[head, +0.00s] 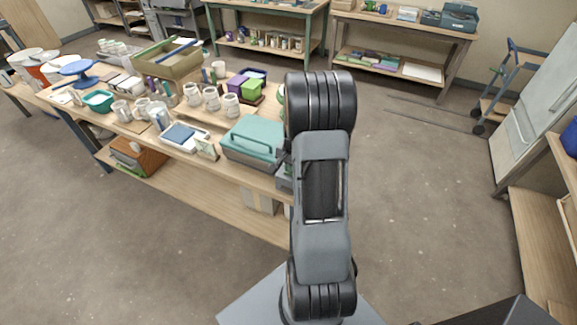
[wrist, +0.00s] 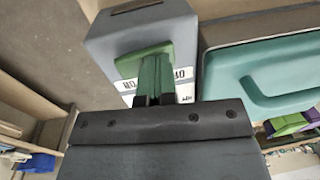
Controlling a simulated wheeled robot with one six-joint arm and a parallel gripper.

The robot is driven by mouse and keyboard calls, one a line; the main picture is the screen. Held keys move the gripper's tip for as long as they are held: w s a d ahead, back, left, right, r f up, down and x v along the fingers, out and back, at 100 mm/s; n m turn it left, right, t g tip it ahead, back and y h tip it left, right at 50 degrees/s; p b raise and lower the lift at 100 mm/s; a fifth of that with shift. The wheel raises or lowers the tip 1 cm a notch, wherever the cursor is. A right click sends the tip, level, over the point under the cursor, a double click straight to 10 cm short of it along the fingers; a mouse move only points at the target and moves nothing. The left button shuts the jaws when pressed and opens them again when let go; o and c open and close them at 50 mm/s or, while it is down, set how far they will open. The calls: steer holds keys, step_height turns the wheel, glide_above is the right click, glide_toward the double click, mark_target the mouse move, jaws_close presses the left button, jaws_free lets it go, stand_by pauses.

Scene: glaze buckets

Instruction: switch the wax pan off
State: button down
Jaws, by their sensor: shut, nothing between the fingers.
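The wax pan is probably the teal-lidded box (head: 253,138) with a handle near the right end of the long table. Its teal lid (wrist: 240,68) fills the right of the wrist view. Beside it is a grey box (wrist: 150,25) with a green switch piece (wrist: 130,64) and white labels; one reads partly "OF". In the wrist view my gripper (wrist: 153,68) is shut and empty, its fingers over the grey box's labelled face at the green piece. I cannot tell whether they touch it. The fingers cover part of the labels. My arm hides the gripper in the head view.
Mugs (head: 211,98), a blue-topped scale (head: 184,135) and a small card (head: 206,149) stand left of the teal box. A blue stand (head: 76,68) is farther left. The floor right of my arm is open, with a blue trolley (head: 505,85) beyond.

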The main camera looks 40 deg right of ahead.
steer(key=shift+s+d+r, duration=0.1)
steer(key=shift+s, duration=0.05)
steer(key=shift+s+d+r, duration=0.15)
steer(key=shift+s+r, duration=0.05)
steer(key=shift+s, duration=0.25)
step_height(320, 180, up, 14)
steer(key=w+p, duration=0.1)
steer(key=w, duration=0.1)
steer(key=shift+a, duration=0.45)
steer(key=shift+f+p, duration=0.1)
steer(key=shift+p, duration=0.2)
